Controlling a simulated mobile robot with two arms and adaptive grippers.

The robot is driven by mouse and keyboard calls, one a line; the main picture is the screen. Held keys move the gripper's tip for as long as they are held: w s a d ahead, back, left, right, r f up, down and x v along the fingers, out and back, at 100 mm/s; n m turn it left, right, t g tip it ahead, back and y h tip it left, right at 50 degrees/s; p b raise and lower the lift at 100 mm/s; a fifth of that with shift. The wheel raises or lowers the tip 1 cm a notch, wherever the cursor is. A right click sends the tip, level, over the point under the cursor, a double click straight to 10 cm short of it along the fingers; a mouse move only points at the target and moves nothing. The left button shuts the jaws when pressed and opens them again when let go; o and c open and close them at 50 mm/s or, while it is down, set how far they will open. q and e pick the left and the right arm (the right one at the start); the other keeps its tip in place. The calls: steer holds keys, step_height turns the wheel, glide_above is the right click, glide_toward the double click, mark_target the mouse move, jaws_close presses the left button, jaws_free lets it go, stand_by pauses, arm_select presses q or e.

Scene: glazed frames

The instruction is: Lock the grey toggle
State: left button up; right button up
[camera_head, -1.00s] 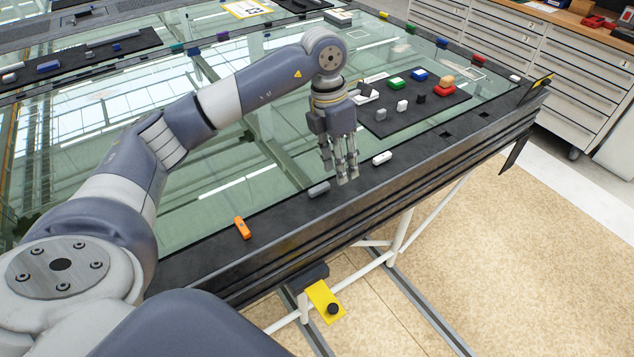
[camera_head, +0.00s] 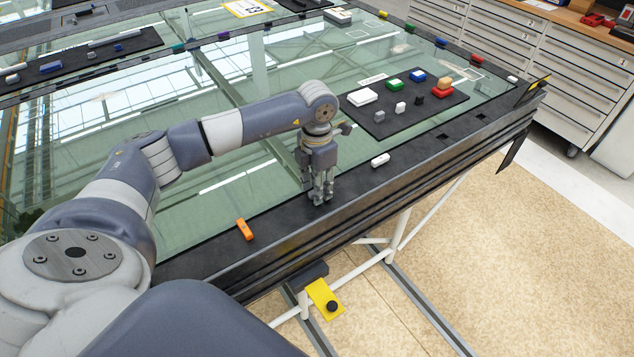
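My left gripper (camera_head: 319,194) points straight down at the black front rail of the glass-topped frame, with its fingertips low at the rail. The grey toggle is hidden behind the fingers at that spot. I cannot tell whether the fingers touch it or are shut on it. An orange toggle (camera_head: 244,229) lies on the rail to the left, and a white toggle (camera_head: 380,160) lies to the right, both clear of the gripper. My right gripper is not in view.
A black mat (camera_head: 420,123) with several coloured blocks lies on the glass (camera_head: 215,205) behind the white toggle. A yellow plate with a black knob (camera_head: 332,306) hangs below the front edge. The rail between the orange toggle and my gripper is clear.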

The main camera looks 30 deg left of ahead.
arm_select(q)
steer(key=shift+f, duration=0.1)
jaws_close()
steer(key=shift+n, duration=0.3)
steer(key=n+b, duration=0.2)
steer(key=n, duration=0.1)
steer(key=shift+f, duration=0.1)
steer(key=n+b, duration=0.1)
steer(key=n, duration=0.2)
steer(key=shift+d+n, duration=0.15)
steer(key=shift+n, duration=0.15)
steer(key=n+b, duration=0.1)
steer(key=n, duration=0.4)
steer(key=shift+d, duration=0.15)
steer(key=n, duration=0.5)
steer(key=shift+w+n+b, duration=0.2)
steer(key=shift+n+b, duration=0.15)
steer(key=shift+n, duration=0.05)
